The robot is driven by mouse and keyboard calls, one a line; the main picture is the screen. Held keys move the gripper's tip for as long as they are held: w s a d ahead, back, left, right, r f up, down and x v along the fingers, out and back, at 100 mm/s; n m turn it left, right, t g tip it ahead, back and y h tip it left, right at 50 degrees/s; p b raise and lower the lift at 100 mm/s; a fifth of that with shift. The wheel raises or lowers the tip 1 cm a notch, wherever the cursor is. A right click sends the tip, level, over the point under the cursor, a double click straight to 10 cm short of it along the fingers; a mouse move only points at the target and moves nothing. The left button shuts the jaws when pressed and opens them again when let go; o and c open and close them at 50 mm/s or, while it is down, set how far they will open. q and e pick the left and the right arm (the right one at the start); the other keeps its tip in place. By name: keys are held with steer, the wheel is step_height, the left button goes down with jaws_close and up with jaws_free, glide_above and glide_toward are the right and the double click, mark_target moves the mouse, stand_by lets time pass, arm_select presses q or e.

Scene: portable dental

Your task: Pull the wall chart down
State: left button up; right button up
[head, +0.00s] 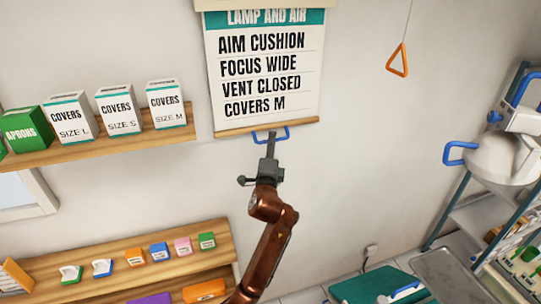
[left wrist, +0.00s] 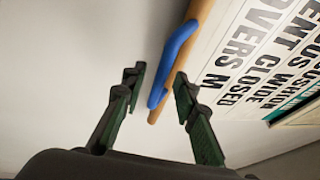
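The wall chart (head: 265,75) hangs on the wall, partly unrolled, with several lines of text ending in "COVERS M". A wooden bar (head: 240,128) runs along its bottom edge, with a blue handle (head: 285,134) below it. My left gripper (head: 270,137) is raised at the handle. In the left wrist view, my left gripper (left wrist: 157,80) is open, and the blue handle (left wrist: 178,55) shows between its fingertips, beside the wooden bar (left wrist: 200,12). I cannot tell if a finger touches the handle. My right gripper is not in view.
A shelf (head: 95,147) with several boxes of covers is left of the chart. Lower shelves (head: 180,266) hold small coloured boxes. An orange triangle pull (head: 398,60) hangs at right, near a white lamp (head: 497,155). The wall below the chart is bare.

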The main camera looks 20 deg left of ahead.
arm_select(q)
steer(key=v, duration=1)
steer(key=shift+s, duration=0.2)
